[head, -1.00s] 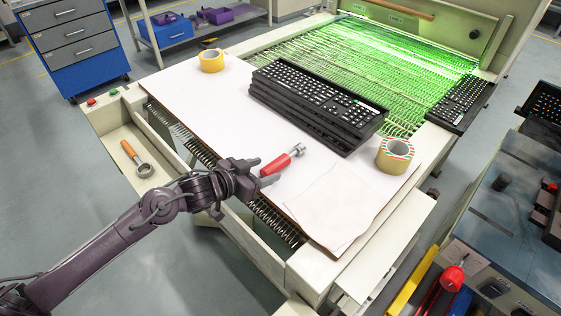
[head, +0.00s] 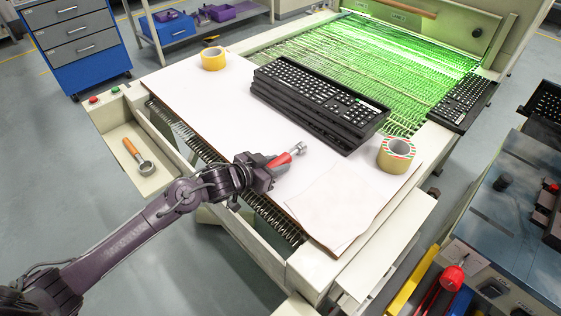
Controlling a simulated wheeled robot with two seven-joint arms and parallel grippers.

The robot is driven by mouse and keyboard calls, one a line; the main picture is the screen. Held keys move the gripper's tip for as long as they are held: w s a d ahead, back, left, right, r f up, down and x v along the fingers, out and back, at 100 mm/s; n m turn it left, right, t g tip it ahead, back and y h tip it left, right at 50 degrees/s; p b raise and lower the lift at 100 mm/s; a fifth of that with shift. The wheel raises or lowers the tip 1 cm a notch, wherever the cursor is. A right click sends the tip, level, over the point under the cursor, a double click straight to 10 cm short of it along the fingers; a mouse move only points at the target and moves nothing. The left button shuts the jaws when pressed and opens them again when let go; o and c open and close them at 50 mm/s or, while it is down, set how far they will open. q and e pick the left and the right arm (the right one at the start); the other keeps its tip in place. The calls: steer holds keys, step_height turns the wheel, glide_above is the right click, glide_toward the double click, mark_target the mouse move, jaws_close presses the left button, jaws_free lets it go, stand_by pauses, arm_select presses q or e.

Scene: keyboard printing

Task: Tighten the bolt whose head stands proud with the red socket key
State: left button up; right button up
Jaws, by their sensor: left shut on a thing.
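The red socket key (head: 285,157) is at the near edge of the white sheet-covered board (head: 215,112), its metal socket end pointing up and right, away from me. My left gripper (head: 270,168) is shut on its red handle and hides the handle's near part. I cannot tell whether the key still touches the board. I cannot make out any bolt head standing proud. My right gripper is not in view.
Stacked black keyboards (head: 318,105) lie on the board. A yellow tape roll (head: 213,60) and a striped tape roll (head: 396,155) stand on it. A loose paper sheet (head: 338,200) lies at right. An orange-handled tool (head: 132,148) lies in the left side tray.

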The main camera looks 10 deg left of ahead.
mark_target(275, 161)
arm_select(q)
steer(key=shift+r, duration=0.15)
steer(key=shift+r, duration=0.5)
step_height(275, 161, up, 19)
steer(key=p, duration=0.1)
steer(key=shift+p, duration=0.35)
steer(key=o, duration=0.4)
steer(key=shift+f, duration=0.1)
jaws_close()
